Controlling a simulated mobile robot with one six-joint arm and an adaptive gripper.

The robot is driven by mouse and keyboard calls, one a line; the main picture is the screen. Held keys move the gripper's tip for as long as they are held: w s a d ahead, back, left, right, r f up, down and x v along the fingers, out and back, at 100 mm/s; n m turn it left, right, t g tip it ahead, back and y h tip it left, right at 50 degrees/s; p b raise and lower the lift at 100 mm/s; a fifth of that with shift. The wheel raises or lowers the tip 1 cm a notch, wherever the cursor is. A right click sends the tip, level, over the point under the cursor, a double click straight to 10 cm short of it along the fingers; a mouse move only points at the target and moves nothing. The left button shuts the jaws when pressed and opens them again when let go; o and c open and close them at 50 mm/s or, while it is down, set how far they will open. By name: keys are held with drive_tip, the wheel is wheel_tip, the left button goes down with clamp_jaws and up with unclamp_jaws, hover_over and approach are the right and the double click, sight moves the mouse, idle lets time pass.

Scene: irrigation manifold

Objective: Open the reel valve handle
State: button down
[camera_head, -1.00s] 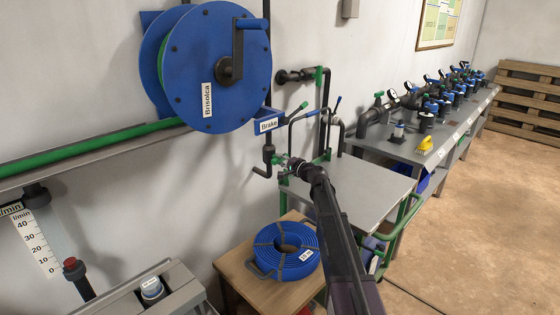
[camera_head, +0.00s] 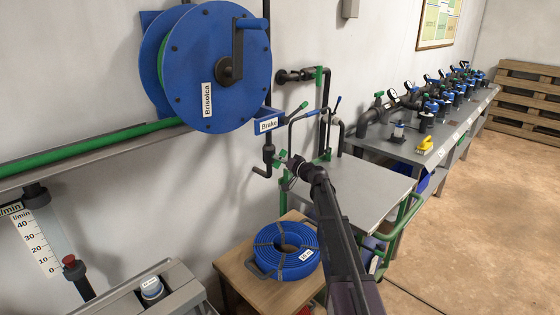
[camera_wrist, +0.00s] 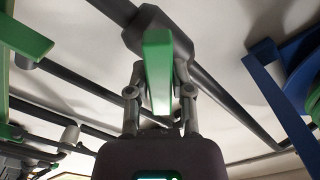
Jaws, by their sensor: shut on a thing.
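The reel valve (camera_head: 268,154) is a dark body on a vertical pipe below the blue hose reel (camera_head: 208,75). Its green handle (camera_head: 281,157) sticks out to the right, towards my gripper (camera_head: 290,163). In the wrist view the green handle (camera_wrist: 158,65) lies between the two fingers of my gripper (camera_wrist: 160,92), which is shut on it. The grey valve body (camera_wrist: 160,35) is just beyond the fingertips. The far end of the handle's hold is partly hidden by my gripper in the head view.
A blue bracket labelled Brake (camera_head: 268,125) is close above the valve. A grey-topped table (camera_head: 365,188) with green rails is to the right. A coiled blue hose (camera_head: 287,250) lies on a wooden table below. Pipes run along the wall.

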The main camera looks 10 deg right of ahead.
drive_tip(key=n, duration=0.4)
drive_tip(key=shift+w+n, duration=0.1)
drive_tip(key=shift+n, duration=0.2)
drive_tip(key=n, duration=0.4)
drive_tip(key=shift+a+n, duration=0.1)
drive_tip(key=shift+n, duration=0.3)
drive_tip(key=c, duration=0.5)
unclamp_jaws()
drive_tip(key=shift+s, duration=0.2)
drive_tip(key=v, duration=1.2)
drive_tip(key=shift+w, duration=0.1)
